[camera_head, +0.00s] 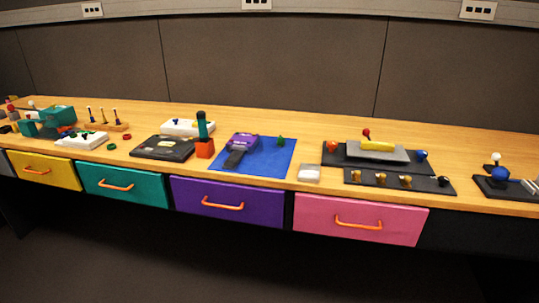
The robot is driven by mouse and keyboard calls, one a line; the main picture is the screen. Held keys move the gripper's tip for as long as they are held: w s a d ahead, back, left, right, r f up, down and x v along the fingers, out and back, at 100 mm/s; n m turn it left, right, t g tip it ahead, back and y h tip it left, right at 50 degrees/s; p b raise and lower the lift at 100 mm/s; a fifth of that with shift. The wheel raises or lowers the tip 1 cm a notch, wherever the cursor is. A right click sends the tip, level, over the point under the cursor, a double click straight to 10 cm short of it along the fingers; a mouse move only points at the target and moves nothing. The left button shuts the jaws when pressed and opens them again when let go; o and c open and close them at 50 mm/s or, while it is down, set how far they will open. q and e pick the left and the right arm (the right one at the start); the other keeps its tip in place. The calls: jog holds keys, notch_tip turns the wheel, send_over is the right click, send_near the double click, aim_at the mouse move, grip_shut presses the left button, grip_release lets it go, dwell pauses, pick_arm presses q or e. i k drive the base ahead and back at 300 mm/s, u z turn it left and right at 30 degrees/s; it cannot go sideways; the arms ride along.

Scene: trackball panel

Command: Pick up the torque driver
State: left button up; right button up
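A dark teal handled tool (203,124), which looks like the torque driver, stands upright in an orange block (205,149) on the wooden bench (300,133). Its lower end is hidden by the block. It stands just left of the blue mat (280,162) and right of a black panel (152,151). Neither of my grippers shows in the head view.
A purple device (243,142) lies on the mat. Right of the mat are a small white block (309,173) and dark panels with knobs (400,182). Closed yellow, teal, purple (228,192) and pink drawers line the front.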

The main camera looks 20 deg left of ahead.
aim_at(200, 116)
jog(key=u, duration=0.65)
jog(key=i, duration=0.45)
jog(key=u, duration=0.7)
jog(key=i, duration=1.15)
jog(key=z, duration=3.45)
jog(key=k, duration=1.15)
jog(key=u, duration=1.4)
